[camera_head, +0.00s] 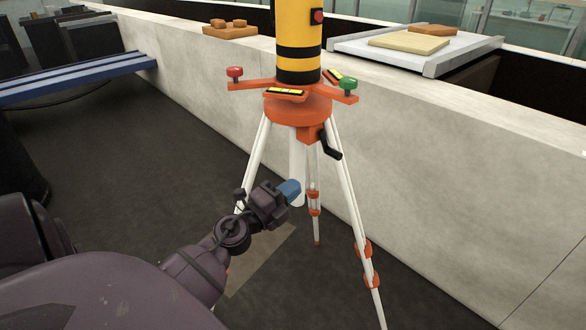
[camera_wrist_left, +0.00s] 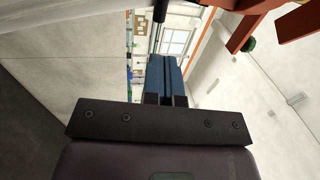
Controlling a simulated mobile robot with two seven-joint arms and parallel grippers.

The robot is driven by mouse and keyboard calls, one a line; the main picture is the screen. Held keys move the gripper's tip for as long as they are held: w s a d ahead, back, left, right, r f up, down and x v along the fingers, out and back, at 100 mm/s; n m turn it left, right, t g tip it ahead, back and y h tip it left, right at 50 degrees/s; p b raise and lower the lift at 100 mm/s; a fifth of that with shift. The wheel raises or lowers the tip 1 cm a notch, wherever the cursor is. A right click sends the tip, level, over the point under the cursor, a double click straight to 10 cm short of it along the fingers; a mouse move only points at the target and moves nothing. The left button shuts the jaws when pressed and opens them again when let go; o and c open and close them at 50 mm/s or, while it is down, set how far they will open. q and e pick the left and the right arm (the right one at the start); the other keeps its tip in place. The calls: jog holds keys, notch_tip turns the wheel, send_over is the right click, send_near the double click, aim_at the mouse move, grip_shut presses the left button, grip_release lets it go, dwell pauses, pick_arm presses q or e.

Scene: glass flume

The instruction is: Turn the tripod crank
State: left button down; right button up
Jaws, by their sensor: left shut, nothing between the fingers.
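The tripod (camera_head: 298,110) stands upright on white legs with orange clamps and an orange head. Its black crank (camera_head: 331,146) hangs at the right side of the orange block under the head. My left gripper (camera_head: 290,191) is shut and empty, its blue fingertips in front of the white centre column, below and left of the crank and apart from it. In the left wrist view the blue fingers (camera_wrist_left: 165,78) are together. Orange tripod parts (camera_wrist_left: 255,20) show at the upper right there. A dark rod end (camera_wrist_left: 160,10) shows at the top edge, possibly the crank's handle. My right gripper is not in view.
A yellow and black cylinder (camera_head: 299,40) stands on the tripod head, beside a red knob (camera_head: 235,72) and a green knob (camera_head: 348,83). A long pale wall (camera_head: 440,150) runs behind the tripod. A blue beam (camera_head: 80,78) lies at the left. Dark floor is open on the left.

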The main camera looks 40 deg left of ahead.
aim_at(332, 157)
pick_arm(q)
jog(key=p+x, duration=0.1)
jog(key=x, duration=0.9)
jog(key=shift+w+r, duration=0.1)
jog(key=shift+w, duration=0.6)
jog(key=shift+d, duration=0.1)
jog(key=shift+w, duration=0.1)
jog(key=shift+w+p, duration=0.3)
jog(key=shift+w, duration=0.1)
